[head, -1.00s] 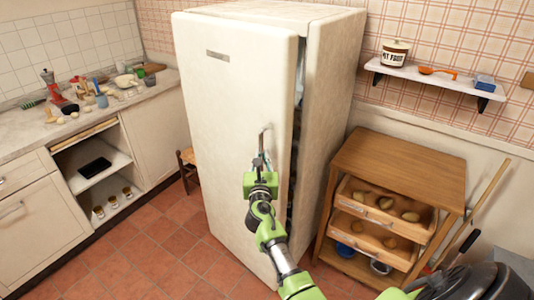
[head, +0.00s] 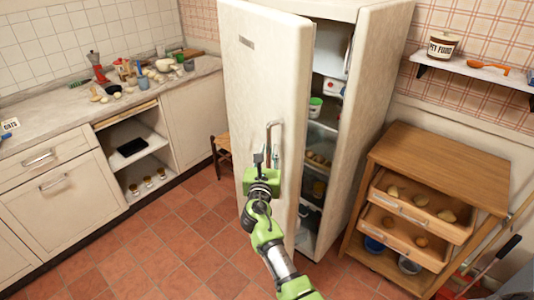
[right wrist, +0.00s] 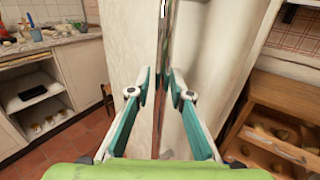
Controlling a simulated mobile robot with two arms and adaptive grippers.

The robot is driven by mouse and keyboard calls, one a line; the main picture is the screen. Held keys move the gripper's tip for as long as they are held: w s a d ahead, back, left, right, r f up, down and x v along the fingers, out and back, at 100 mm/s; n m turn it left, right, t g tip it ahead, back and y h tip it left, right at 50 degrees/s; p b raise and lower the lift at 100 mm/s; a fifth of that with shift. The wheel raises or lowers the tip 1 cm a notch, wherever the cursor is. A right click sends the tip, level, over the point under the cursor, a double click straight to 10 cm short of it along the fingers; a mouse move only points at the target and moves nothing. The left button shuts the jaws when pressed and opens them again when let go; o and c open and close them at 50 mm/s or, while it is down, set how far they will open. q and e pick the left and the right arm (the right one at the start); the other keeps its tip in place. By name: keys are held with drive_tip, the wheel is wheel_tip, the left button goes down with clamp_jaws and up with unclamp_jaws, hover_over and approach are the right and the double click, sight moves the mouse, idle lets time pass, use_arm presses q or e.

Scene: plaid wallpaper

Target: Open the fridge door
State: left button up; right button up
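The tall off-white fridge (head: 366,110) stands in the middle of the head view. Its door (head: 255,80) is partly open, with the gap on the right showing shelves and food inside. A metal handle (head: 282,124) is on the door's front near its right edge. My right gripper (head: 265,160) is in front of the door at the handle's lower part. In the right wrist view its two fingers (right wrist: 161,84) are apart, with a narrow vertical strip between them. I cannot tell whether they touch the door or handle. My left gripper is not in view.
A wooden drawer unit (head: 440,160) with open drawers stands close on the fridge's right. A counter (head: 50,122) with cluttered items runs along the left. A wooden chair (head: 222,143) is partly behind the door. Tiled floor (head: 150,235) is clear at front left.

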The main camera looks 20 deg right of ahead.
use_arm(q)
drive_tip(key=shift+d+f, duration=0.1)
use_arm(e)
drive_tip(key=v, duration=0.8)
drive_tip(key=shift+w+a, duration=0.2)
drive_tip(key=shift+a, duration=0.2)
